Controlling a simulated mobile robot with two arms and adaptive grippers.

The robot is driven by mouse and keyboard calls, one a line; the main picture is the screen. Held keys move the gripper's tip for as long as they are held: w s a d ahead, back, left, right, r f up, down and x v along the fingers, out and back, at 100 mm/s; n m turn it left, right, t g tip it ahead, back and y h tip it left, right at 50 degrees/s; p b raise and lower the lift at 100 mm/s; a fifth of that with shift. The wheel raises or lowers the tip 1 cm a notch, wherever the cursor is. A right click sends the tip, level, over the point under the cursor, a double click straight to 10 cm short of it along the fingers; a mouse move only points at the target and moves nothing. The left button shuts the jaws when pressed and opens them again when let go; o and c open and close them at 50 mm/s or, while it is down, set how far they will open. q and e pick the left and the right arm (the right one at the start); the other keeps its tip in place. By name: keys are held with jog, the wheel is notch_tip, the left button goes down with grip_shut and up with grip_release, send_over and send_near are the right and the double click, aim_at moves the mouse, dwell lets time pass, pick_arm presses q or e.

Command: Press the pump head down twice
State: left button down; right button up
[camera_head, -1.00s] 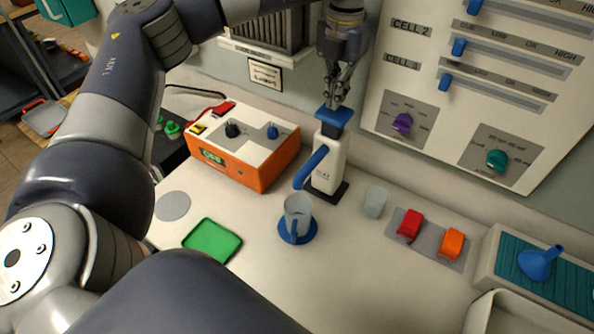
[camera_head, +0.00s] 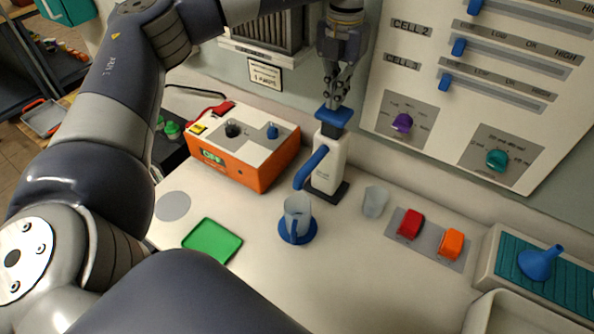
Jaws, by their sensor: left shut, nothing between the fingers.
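The pump dispenser (camera_head: 326,170) is a white bottle on a dark base, standing on the bench near the wall. Its blue pump head (camera_head: 334,117) is on top, and a blue spout slopes down to the left. My left gripper (camera_head: 336,101) points down with its fingers shut, directly above the pump head. The fingertips look to be at or touching its top; I cannot tell if there is a small gap. A clear jug (camera_head: 297,214) with a blue handle stands on a blue round mat (camera_head: 312,231) near the spout. My right gripper is not in view.
An orange charger box (camera_head: 245,160) stands left of the dispenser. A clear cup (camera_head: 375,201) and a plate with red (camera_head: 410,223) and orange (camera_head: 452,243) switches are to the right. A green tray (camera_head: 212,241) lies front left. A panel with sliders rises behind.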

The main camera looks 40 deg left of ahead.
aim_at(334, 115)
pick_arm(q)
jog(key=shift+f, duration=0.15)
jog(key=shift+f+b, duration=2.05)
jog(key=shift+f, duration=0.9)
jog(key=shift+r, duration=0.25)
jog(key=shift+r+p, duration=2.05)
jog(key=shift+r, duration=0.8)
jog(key=shift+f, duration=0.2)
jog(key=shift+f+b, duration=1.9)
jog(key=shift+f, duration=0.9)
jog(key=shift+r, duration=0.15)
jog(key=shift+r+p, duration=2)
jog(key=shift+r, duration=0.85)
